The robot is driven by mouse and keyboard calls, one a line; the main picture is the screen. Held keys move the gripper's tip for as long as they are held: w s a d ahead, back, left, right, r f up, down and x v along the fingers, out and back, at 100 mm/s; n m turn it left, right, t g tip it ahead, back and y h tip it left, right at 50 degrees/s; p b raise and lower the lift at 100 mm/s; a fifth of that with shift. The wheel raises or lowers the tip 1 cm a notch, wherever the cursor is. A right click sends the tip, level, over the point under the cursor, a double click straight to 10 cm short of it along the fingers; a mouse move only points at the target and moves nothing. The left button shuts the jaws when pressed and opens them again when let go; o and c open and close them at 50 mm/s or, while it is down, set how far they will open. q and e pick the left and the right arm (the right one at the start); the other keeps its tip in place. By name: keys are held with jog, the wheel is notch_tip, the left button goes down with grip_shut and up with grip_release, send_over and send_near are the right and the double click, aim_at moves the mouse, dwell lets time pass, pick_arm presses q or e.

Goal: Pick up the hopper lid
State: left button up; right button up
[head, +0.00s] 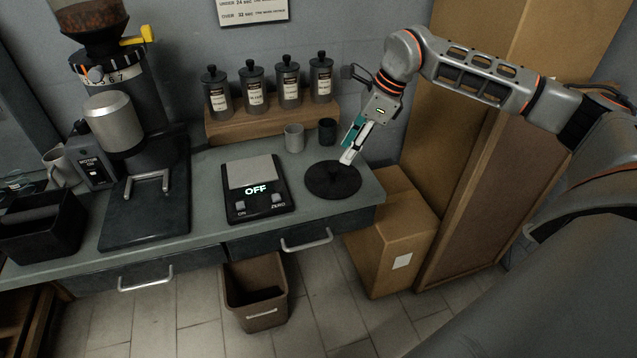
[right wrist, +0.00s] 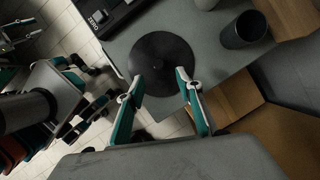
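The hopper lid appears to be the round, flat black disc (head: 333,181) lying on the right end of the counter. It also shows in the right wrist view (right wrist: 163,57), just beyond my fingers. My right gripper (head: 347,158) points down above the disc's far edge in the head view. In the right wrist view my right gripper (right wrist: 159,76) is open, with its two teal fingers apart and nothing between them. The fingertips overlap the disc's near edge in that view; contact cannot be told.
A scale (head: 257,188) reading OFF sits left of the disc. Two cups, light (head: 294,138) and dark (head: 327,131), stand behind it, before a wooden rack (head: 262,121) of canisters. A grinder (head: 122,125) stands left. Cardboard boxes (head: 392,235) stand right of the counter.

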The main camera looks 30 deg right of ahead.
aim_at(335, 169)
jog(key=x, duration=0.2)
jog(key=shift+f, duration=0.3)
jog(key=x, duration=0.5)
jog(key=shift+w+a+b, duration=0.1)
jog(key=shift+a+b, duration=0.15)
jog(key=shift+b, duration=0.1)
jog(key=shift+r, duration=0.1)
grip_shut()
